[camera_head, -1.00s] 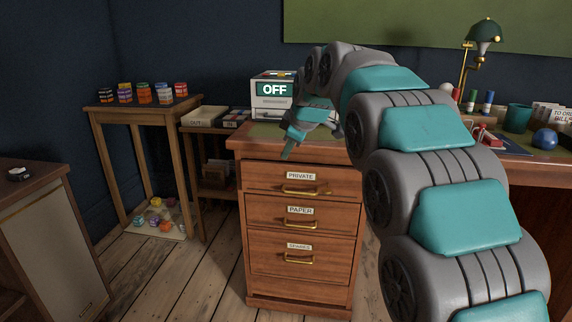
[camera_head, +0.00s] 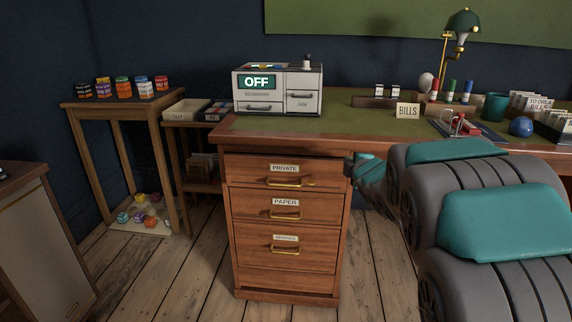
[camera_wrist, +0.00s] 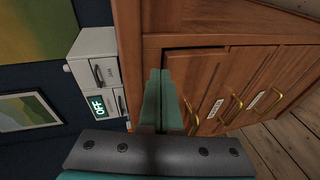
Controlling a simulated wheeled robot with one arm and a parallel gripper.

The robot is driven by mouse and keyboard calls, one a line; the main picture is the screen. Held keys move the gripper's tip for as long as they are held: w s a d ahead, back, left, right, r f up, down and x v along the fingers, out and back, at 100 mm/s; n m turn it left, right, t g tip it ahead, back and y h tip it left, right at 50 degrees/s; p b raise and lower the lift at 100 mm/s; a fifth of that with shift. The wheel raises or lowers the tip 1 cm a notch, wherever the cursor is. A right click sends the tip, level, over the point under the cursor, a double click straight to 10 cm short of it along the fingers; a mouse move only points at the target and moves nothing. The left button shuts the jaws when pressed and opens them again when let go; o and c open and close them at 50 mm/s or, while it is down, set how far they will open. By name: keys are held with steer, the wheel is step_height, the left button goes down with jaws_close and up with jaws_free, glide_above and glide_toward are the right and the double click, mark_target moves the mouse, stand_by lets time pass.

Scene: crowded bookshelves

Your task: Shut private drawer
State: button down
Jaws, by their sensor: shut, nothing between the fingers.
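The private drawer (camera_head: 246,170) is the top drawer of the wooden desk pedestal, with a white label and a brass handle (camera_head: 290,182). Its front looks nearly flush; I cannot tell whether a small gap stays. My gripper (camera_head: 352,164) is at the upper right corner of the pedestal, beside the drawer's right end. In the wrist view my gripper (camera_wrist: 160,73) has its teal fingers together and empty, in front of the private drawer (camera_wrist: 193,68). They hide its label there. Whether they touch the drawer is unclear.
The paper drawer (camera_head: 250,203) and a third labelled drawer (camera_head: 252,242) below look closed. A small white cabinet reading OFF (camera_head: 278,92) stands on the desk top. A bills sign (camera_head: 407,111) stands at right. The floor (camera_head: 200,270) left of the pedestal is clear.

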mark_target(288, 159)
steer(key=s+a+f+n+g+y, duration=0.2)
steer(key=s+a+f+n+y, duration=0.1)
steer(key=s+a+n+y, duration=0.65)
steer(key=shift+m, duration=0.95)
steer(key=x, duration=0.4)
steer(key=p+x, duration=0.1)
steer(key=x, duration=0.3)
steer(key=r+x, duration=0.1)
steer(key=x, duration=0.3)
steer(key=shift+w+d+f, duration=0.1)
steer(key=shift+w+d, duration=0.05)
steer(key=shift+w, duration=0.45)
steer(key=shift+w+p, duration=0.35)
steer(key=shift+w, duration=0.6)
steer(key=shift+w+d, duration=0.1)
steer(key=shift+w, duration=0.05)
steer(key=shift+w+f, duration=0.1)
steer(key=shift+w, duration=1)
steer(key=shift+d+r, duration=0.1)
steer(key=shift+r, duration=0.2)
